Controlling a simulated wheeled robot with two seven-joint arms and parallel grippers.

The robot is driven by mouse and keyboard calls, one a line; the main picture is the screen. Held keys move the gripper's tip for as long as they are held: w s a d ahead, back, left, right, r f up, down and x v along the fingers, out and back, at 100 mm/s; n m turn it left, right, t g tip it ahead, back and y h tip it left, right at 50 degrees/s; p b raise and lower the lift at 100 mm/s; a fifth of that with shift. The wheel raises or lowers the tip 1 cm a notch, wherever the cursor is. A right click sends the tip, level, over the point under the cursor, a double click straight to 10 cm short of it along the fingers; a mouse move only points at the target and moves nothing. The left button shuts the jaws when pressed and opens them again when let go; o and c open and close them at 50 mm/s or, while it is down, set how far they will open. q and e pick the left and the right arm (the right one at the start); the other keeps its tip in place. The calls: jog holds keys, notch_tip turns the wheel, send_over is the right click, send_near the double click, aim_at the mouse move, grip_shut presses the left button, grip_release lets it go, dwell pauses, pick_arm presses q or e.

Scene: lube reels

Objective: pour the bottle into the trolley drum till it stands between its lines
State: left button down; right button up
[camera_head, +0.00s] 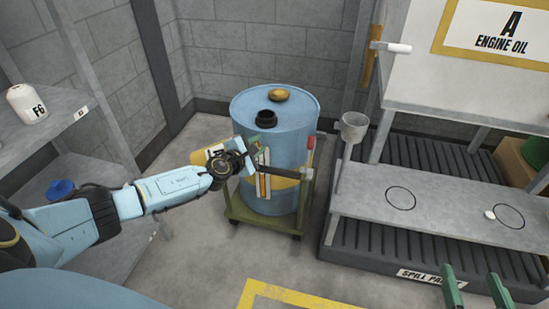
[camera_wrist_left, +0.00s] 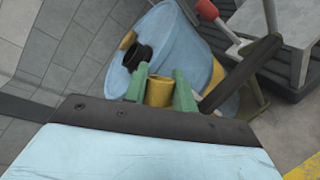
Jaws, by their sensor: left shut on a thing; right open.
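The blue trolley drum (camera_head: 300,145) stands upright on a green trolley (camera_head: 263,222), with a black opening (camera_head: 266,117) in its top. A striped gauge strip (camera_head: 263,182) shows on its front, partly behind my arm. My left gripper (camera_head: 254,147) is at the drum's near left side, below its rim. In the left wrist view its green fingers (camera_wrist_left: 160,92) are shut on a yellow cylindrical part, seemingly the bottle (camera_wrist_left: 159,91). A yellow body with a white label (camera_head: 205,154) shows behind my wrist; its tilt and mouth are hidden. My right gripper (camera_head: 477,290) is open and empty at lower right.
A gold cap (camera_head: 278,95) lies on the drum top. Left shelves (camera_head: 60,130) hold a white F6 bottle (camera_head: 27,104) and a blue item (camera_head: 60,190).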

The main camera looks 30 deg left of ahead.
pick_arm(q)
jog(key=w+a+r+b, duration=0.3)
jog(key=w+a+r, duration=0.1)
jog(key=w+r, duration=0.4)
jog(key=w+a+r+b, duration=0.3)
jog(key=w+a+r, duration=0.1)
jog(key=w+r, duration=0.4)
jog(key=shift+w+a+m+b, duration=0.25)
jog(key=shift+a+m+b, duration=0.05)
jog(key=shift+a+b, duration=0.05)
dwell(1.0)
jog(key=shift+r, duration=0.15)
dwell(0.3)
